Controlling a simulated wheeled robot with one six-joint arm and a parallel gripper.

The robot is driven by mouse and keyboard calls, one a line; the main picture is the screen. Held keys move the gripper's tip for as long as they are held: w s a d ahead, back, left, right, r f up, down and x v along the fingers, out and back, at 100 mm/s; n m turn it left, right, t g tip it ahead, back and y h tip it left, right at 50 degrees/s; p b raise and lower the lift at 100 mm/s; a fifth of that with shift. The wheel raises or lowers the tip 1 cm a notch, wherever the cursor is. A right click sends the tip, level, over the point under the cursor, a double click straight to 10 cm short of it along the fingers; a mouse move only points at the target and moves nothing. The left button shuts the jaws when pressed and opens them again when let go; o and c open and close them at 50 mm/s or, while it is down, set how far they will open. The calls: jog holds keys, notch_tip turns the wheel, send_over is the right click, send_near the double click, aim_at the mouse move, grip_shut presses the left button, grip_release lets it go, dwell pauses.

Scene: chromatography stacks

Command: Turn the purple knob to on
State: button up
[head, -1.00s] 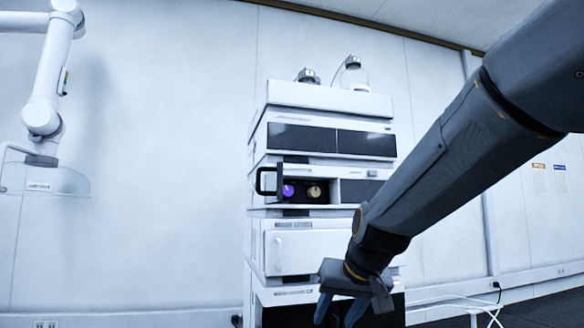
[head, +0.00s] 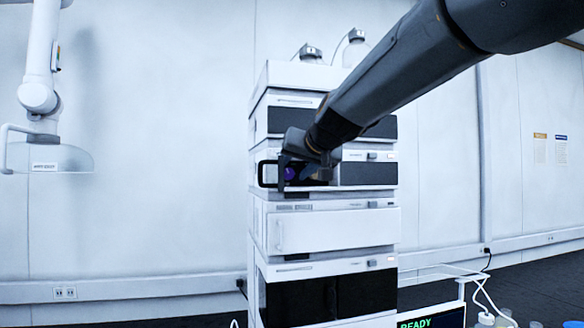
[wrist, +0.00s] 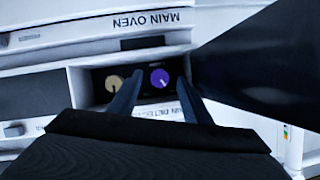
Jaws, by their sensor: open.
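The purple knob (wrist: 160,78) sits in a dark recess of the instrument stack, with a pale pointer line on its face. In the head view the purple knob (head: 290,174) shows just below my gripper. My gripper (wrist: 160,84) is open and empty, its two fingers on either side of the knob in the wrist view. I cannot tell whether the fingertips touch it. A tan knob (wrist: 115,84) is beside the purple one; in the head view my gripper mostly hides it. On/off labels are too small to read.
The recess frame (wrist: 82,88) surrounds the knobs. Bottles (head: 355,50) stand on top of the stack. A small screen reading READY (head: 430,320) is at lower right.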

jog(key=shift+w+a+f, duration=0.2)
jog(key=shift+w+f, duration=0.05)
jog(key=shift+w, duration=0.3)
jog(key=c, duration=1)
jog(key=shift+c, duration=0.2)
